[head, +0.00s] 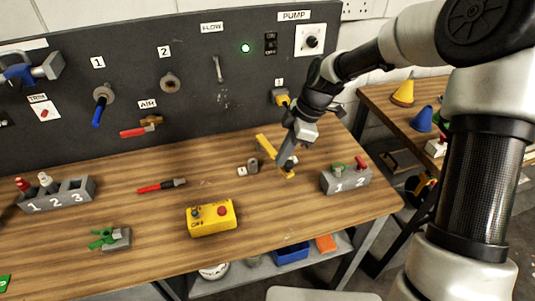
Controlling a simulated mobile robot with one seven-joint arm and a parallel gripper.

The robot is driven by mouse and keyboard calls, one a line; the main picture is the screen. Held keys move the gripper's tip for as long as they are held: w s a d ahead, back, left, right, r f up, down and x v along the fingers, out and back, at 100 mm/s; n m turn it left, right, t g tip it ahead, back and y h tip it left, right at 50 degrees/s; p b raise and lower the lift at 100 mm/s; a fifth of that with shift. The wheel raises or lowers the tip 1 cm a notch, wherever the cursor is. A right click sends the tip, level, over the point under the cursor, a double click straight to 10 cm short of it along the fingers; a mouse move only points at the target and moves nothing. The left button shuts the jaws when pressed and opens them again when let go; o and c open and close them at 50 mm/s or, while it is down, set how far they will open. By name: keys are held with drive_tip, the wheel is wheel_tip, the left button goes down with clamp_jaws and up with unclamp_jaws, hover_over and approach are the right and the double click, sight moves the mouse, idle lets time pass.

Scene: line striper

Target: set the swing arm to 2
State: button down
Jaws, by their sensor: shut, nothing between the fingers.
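The swing arm is a yellow bar (265,146) low over the wooden bench, right of centre. It slants from upper left to lower right and has a dark knob (290,165) near its lower right end. A small grey round part and a small white tag (241,171) sit to its left; I cannot read the tag. My gripper (284,163) points down at the bar, close beside the knob, with its fingers together and nothing visible between them. The gripper covers part of the bar. I cannot tell whether it touches the bar or the knob.
A grey box (346,182) with green and red levers, marked 1 and 2, stands to the right. A yellow button box (212,217) sits in front. A red-handled tool (161,186) lies left. The dark panel (190,85) with switches rises behind. Bare wood lies between these.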

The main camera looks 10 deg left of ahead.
drive_tip(key=shift+w+d+n+g+p, duration=0.3)
drive_tip(key=shift+w+d+n+p, duration=0.15)
drive_tip(key=shift+w+d+n, duration=0.55)
drive_tip(key=shift+w+d+n+g+p, duration=0.3)
drive_tip(key=shift+w+d+n+p, duration=0.1)
drive_tip(key=shift+w+d+n, duration=0.6)
drive_tip(key=shift+s+d+h, duration=0.15)
drive_tip(key=shift+d+h, duration=0.1)
drive_tip(key=shift+h, duration=0.05)
drive_tip(key=shift+a, duration=0.1)
drive_tip(key=a, duration=0.1)
drive_tip(key=s+a, duration=0.1)
drive_tip(key=a, duration=0.1)
drive_tip(key=shift+s+a+r, duration=0.15)
drive_tip(key=shift+s+r, duration=0.1)
drive_tip(key=s+v, duration=0.1)
drive_tip(key=v, duration=0.8)
drive_tip(key=shift+w+r, duration=0.25)
drive_tip(key=shift+r, duration=0.25)
drive_tip(key=shift+a, duration=0.1)
